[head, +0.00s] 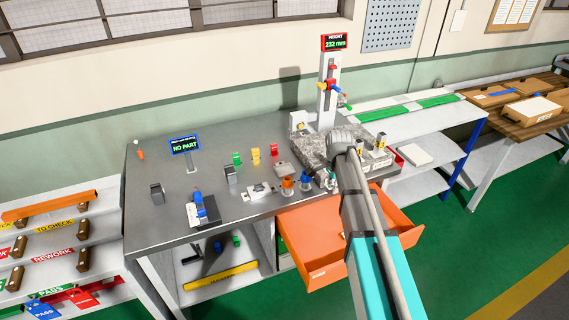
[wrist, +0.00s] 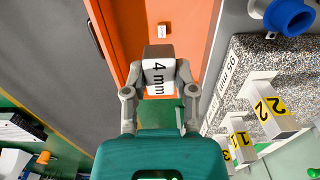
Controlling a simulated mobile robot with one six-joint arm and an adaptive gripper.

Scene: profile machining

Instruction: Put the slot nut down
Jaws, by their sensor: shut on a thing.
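My gripper (wrist: 158,92) is shut on a grey piece with a white face marked "4 mm", which I take as the slot nut (wrist: 158,76). In the wrist view its two fingers hold the piece from both sides. The piece shows in front of the open orange drawer (wrist: 197,20); its height above the drawer is unclear. In the head view the drawer (head: 323,262) is pulled out below the bench's front edge. There my arm hides the gripper and the held piece.
A speckled granite plate (wrist: 245,62) with numbered blocks lies right of my gripper. A blue round part (wrist: 290,16) is beyond it. The height gauge (head: 328,95) stands on the bench (head: 150,220). Several small coloured parts and a "NO PART" display (head: 185,146) stand left.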

